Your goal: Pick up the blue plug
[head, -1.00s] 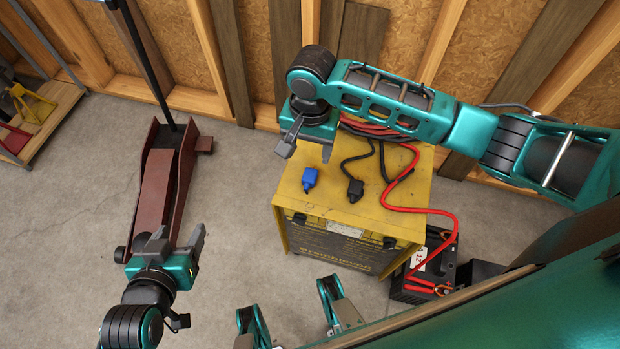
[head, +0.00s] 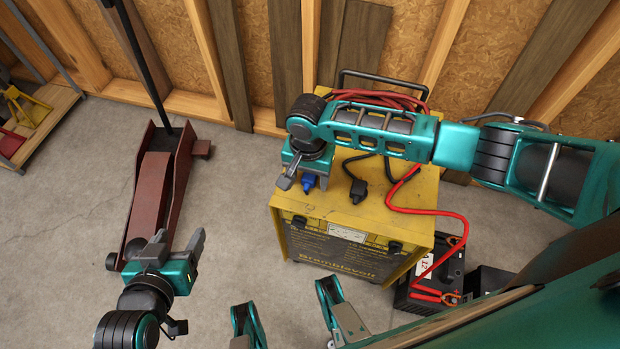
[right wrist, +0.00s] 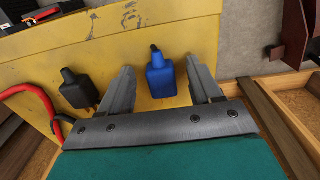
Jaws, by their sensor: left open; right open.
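The blue plug (head: 309,182) lies on top of the yellow charger box (head: 385,225), near its left edge in the head view. My right gripper (head: 303,180) is open over it and partly hides it there. In the right wrist view the blue plug (right wrist: 160,76) shows between the two spread fingers of the right gripper (right wrist: 158,85), nearer the right finger, and no grip on it shows. My left gripper (head: 178,250) is open and empty at the lower left, above the floor by the red-brown jack.
A black plug (head: 358,188) lies right of the blue plug; it also shows in the right wrist view (right wrist: 78,88). Red cables (head: 400,190) run over the box to a black battery (head: 430,280). A red-brown floor jack (head: 155,200) stands left. Wooden wall studs close off the back.

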